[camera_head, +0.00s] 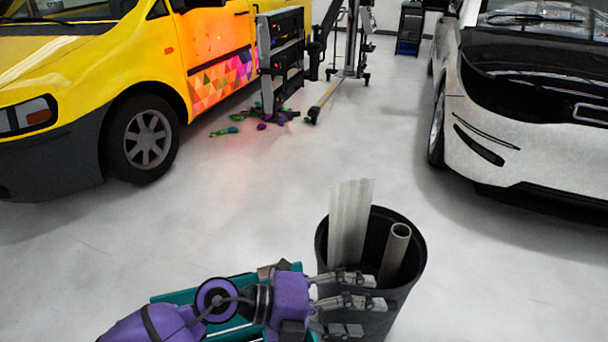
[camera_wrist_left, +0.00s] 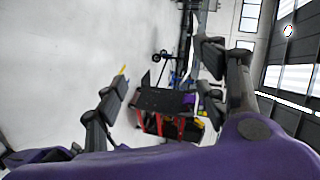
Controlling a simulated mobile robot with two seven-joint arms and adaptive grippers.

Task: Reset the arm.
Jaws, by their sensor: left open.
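My left gripper (camera_head: 372,302) comes in from the lower left in the head view, on a purple arm. Its grey jointed fingers are spread apart and point right. They overlap the front of a black bin (camera_head: 420,250) in the picture; I cannot tell whether they touch it. No object shows between the fingers. In the left wrist view the open left gripper (camera_wrist_left: 165,85) shows fingers on both sides with a gap between them. My right gripper is in neither view.
The bin holds a pale sheet (camera_head: 350,225) and a tube (camera_head: 394,250). A yellow van (camera_head: 85,85) with a colourful door stands at left, a white and black car (camera_head: 475,130) at right. A dark panel rig (camera_head: 283,55) stands near the van. The middle floor (camera_head: 260,200) is clear.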

